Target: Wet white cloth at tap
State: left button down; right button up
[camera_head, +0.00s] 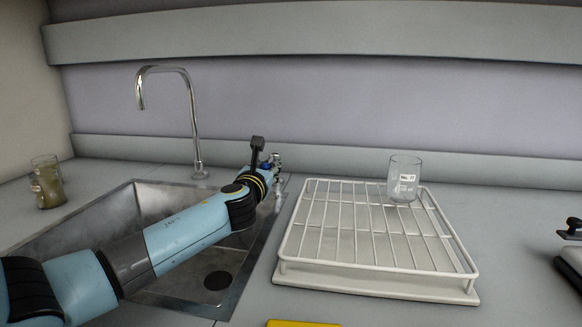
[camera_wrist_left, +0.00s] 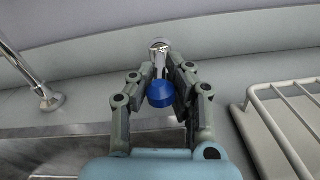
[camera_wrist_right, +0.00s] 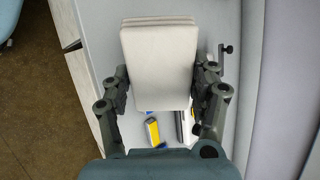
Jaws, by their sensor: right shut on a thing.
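My left gripper (camera_head: 270,163) is at the chrome tap handle behind the sink. In the left wrist view, my open left fingers (camera_wrist_left: 160,68) stand either side of the blue-capped handle (camera_wrist_left: 161,94), with a gap at the left finger. The curved chrome spout (camera_head: 192,115) rises behind the sink (camera_head: 148,198); no water shows. The white cloth (camera_wrist_right: 158,60), a flat folded pad, is in the right wrist view. My right gripper (camera_wrist_right: 160,85) is shut on it by its side edges. The right gripper and cloth are out of the head view.
A white wire drying rack (camera_head: 375,265) stands right of the sink, with a clear beaker (camera_head: 404,180) on it. A cup of brownish content (camera_head: 47,182) stands at the far left. A yellow object (camera_head: 302,324) lies at the front edge; a dark device (camera_head: 570,255) is at the right.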

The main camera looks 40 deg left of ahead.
dwell(0.4)
pick_arm(q)
jog(key=shift+w+d+n+g+y, duration=0.25)
jog(key=shift+d+n+g+y, duration=0.2)
jog(key=shift+n+g+y, duration=0.4)
jog(key=shift+t, duration=0.25)
jog(key=c, duration=1.4)
grip_release()
jog(key=shift+f, duration=0.15)
jog(key=shift+o, duration=0.2)
jog(key=shift+d, duration=0.1)
jog(key=v, duration=1.2)
